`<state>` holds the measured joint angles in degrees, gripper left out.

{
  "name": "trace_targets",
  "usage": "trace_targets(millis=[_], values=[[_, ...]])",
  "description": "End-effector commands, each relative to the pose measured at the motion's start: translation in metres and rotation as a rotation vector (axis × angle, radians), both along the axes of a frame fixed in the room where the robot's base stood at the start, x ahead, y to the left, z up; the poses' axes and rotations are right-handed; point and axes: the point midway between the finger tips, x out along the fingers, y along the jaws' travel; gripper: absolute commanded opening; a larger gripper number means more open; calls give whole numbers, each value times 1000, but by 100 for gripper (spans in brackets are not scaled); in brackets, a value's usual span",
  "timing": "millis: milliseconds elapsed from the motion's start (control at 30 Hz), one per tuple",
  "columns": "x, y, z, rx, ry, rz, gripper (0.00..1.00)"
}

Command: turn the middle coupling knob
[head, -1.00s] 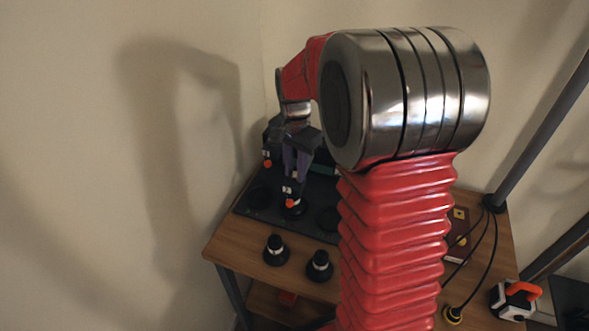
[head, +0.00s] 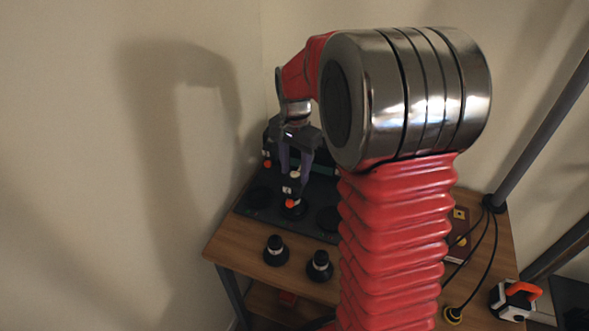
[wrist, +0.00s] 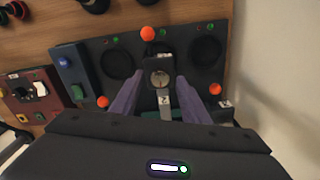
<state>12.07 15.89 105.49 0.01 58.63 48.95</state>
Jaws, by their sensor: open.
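The middle coupling knob (wrist: 160,78) is a round metal-faced piece on a dark block, near the centre of the wrist view. An orange ball (wrist: 148,33) stands just above it there. In the head view the same coupling (head: 292,187) is small, with its orange ball (head: 290,203) at the front. My gripper (wrist: 158,88) has two purple fingers, spread apart, one on each side of the knob's block. The fingers look apart from the block, but I cannot tell their height against the knob. In the head view my gripper (head: 296,168) points down over the coupling.
The dark panel (wrist: 95,47) has round dark discs on both sides and more orange balls (wrist: 103,101) near its ends. A blue box (wrist: 72,72) and a red box (wrist: 32,100) stand to the left. Two black knobs (head: 276,250) (head: 319,265) stand on the wooden table.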

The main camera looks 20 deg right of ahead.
Motion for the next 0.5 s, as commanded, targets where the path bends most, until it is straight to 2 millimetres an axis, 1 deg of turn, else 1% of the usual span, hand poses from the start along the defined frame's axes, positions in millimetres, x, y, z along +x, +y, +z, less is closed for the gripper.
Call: trace_targets(millis=[167, 267, 500], values=[[1, 0, 17, -1, -4, 0, 42], [1, 0, 31, 0, -4, 0, 42], [1, 0, 73, -1, -4, 0, 42]])
